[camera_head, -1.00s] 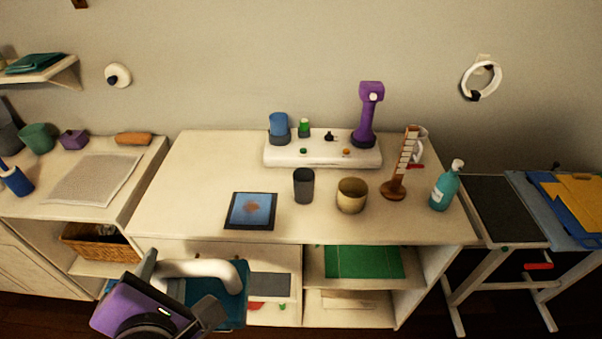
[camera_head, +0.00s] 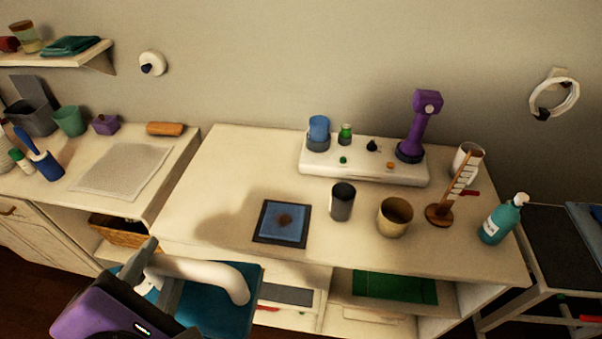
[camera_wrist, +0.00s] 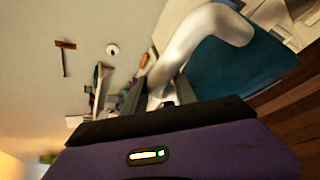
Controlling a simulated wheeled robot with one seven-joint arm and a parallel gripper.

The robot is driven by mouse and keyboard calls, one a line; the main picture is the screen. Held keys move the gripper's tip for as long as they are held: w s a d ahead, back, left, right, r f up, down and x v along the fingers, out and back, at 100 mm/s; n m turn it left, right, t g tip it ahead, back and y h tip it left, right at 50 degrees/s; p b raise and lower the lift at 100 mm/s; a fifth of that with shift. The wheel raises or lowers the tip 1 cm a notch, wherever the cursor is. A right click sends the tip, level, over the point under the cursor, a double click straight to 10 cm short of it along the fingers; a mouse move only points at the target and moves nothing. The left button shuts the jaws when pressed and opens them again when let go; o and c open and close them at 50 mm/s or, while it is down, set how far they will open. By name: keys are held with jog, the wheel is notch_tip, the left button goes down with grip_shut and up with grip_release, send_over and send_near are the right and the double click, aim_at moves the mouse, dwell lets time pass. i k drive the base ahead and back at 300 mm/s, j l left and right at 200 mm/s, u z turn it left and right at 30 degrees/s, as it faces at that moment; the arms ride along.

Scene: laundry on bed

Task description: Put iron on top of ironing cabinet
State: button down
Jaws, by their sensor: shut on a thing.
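My gripper (camera_head: 160,272) is at the lower left of the head view, shut on the white looped handle of the iron (camera_head: 240,305). The iron has a teal body and a white handle, and it is held in the air in front of the cabinet. In the wrist view the iron (camera_wrist: 240,60) fills the upper right, with its handle between my fingers. The cabinet (camera_head: 225,170) has a pale top with a clear patch at its left part and open shelves below. The gripper's shadow falls on its top.
On the cabinet top stand a dark square pad with a blue face (camera_head: 282,222), a dark cup (camera_head: 342,202), a brass cup (camera_head: 394,216), a wooden stand (camera_head: 440,213), a teal bottle (camera_head: 500,220) and a white tray (camera_head: 365,171) with a purple device (camera_head: 417,125). Another counter (camera_head: 60,195) stands left.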

aim_at(216, 205)
jog(key=i+j, duration=0.15)
jog(key=i, duration=0.2)
jog(key=i+j, duration=0.15)
jog(key=i, duration=0.25)
jog(key=i+j, duration=0.15)
jog(key=i, duration=0.2)
